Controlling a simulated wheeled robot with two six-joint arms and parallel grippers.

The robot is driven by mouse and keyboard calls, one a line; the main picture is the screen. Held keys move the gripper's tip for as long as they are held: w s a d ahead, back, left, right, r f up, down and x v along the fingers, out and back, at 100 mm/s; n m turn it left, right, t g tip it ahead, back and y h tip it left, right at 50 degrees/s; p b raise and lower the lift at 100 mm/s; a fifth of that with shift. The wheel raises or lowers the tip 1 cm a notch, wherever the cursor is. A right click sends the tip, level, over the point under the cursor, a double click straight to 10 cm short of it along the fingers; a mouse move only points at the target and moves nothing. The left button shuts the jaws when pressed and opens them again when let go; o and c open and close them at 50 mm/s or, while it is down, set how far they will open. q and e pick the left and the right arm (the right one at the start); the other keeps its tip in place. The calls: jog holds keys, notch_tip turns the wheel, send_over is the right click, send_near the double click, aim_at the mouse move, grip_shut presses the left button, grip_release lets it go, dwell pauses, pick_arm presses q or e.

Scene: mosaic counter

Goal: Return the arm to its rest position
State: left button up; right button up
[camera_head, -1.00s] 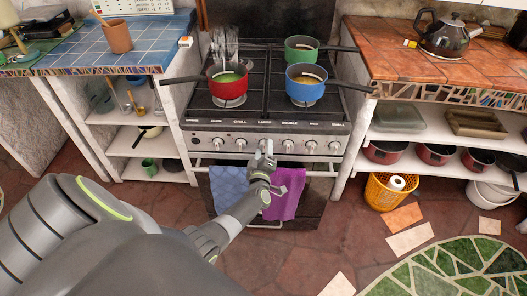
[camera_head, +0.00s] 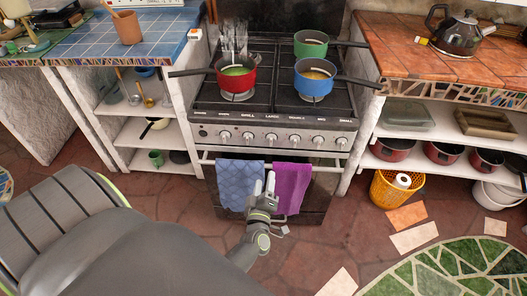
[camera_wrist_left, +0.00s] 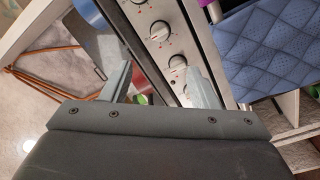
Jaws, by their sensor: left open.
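My left gripper (camera_head: 267,184) is in front of the oven door, below the row of stove knobs (camera_head: 270,138). Its two pale fingers point up and are spread, with nothing between them. In the left wrist view, the open fingers (camera_wrist_left: 160,85) lie across the steel panel, and several knobs (camera_wrist_left: 160,30) show beyond them. I cannot tell from the pictures whether a finger touches anything. My left arm (camera_head: 130,240) fills the lower left of the head view. My right gripper is in neither view.
A blue towel (camera_head: 240,185) and a purple towel (camera_head: 291,187) hang from the oven rail beside the gripper. Red (camera_head: 237,76), green (camera_head: 310,45) and blue (camera_head: 314,80) pots stand on the stove. A yellow basket (camera_head: 396,190) is on the floor at right.

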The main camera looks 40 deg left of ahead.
pick_arm(q)
jog(key=shift+v, duration=0.85)
jog(key=s+d+f+m+g+h, duration=0.1)
jog(key=s+f+m+g+h, duration=0.35)
jog(key=f, duration=0.65)
jog(key=s+d+f+m+g+h, duration=0.25)
jog(key=s+f+m, duration=0.45)
jog(key=f, duration=0.4)
jog(key=s+a+f+m+g, duration=0.2)
jog(key=s+f+g, duration=0.2)
jog(key=s, duration=0.9)
jog(key=s+a+f+m+g, duration=0.2)
jog(key=s+f+g, duration=0.2)
jog(key=s+f, duration=0.4)
jog(key=s, duration=0.5)
jog(key=shift+s+m+h, duration=0.3)
jog(key=shift+m+h, duration=0.05)
jog(key=shift+h, duration=0.05)
jog(key=shift+r, duration=0.1)
